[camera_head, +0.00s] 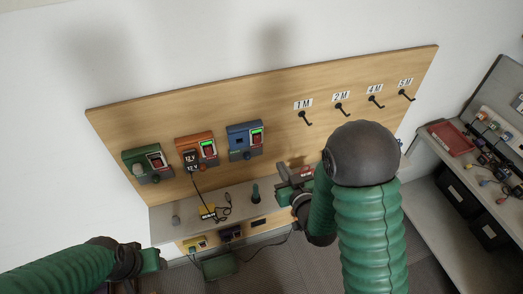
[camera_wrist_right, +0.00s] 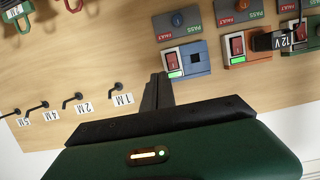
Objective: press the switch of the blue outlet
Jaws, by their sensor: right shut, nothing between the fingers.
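The blue outlet (camera_head: 240,142) is mounted on the wooden board, right of the orange and green ones. Its red switch (camera_head: 256,139) has a lit green part, and its socket is empty. In the right wrist view the blue outlet (camera_wrist_right: 202,66) shows with its switch (camera_wrist_right: 171,61) on the left side. My right gripper (camera_head: 281,170) is shut and empty, below and right of the blue outlet. In the right wrist view its fingertips (camera_wrist_right: 158,76) appear just beside the switch; contact cannot be told. My left gripper (camera_head: 158,260) is low at the left; its fingers are unclear.
The orange outlet (camera_head: 194,151) holds a black 12 V plug (camera_head: 190,161) with a hanging cable. The green outlet (camera_head: 147,165) is at the left. Labelled hooks (camera_head: 341,109) line the board's right. A shelf (camera_head: 236,198) with cables lies below. A red tray (camera_head: 450,138) stands at the right.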

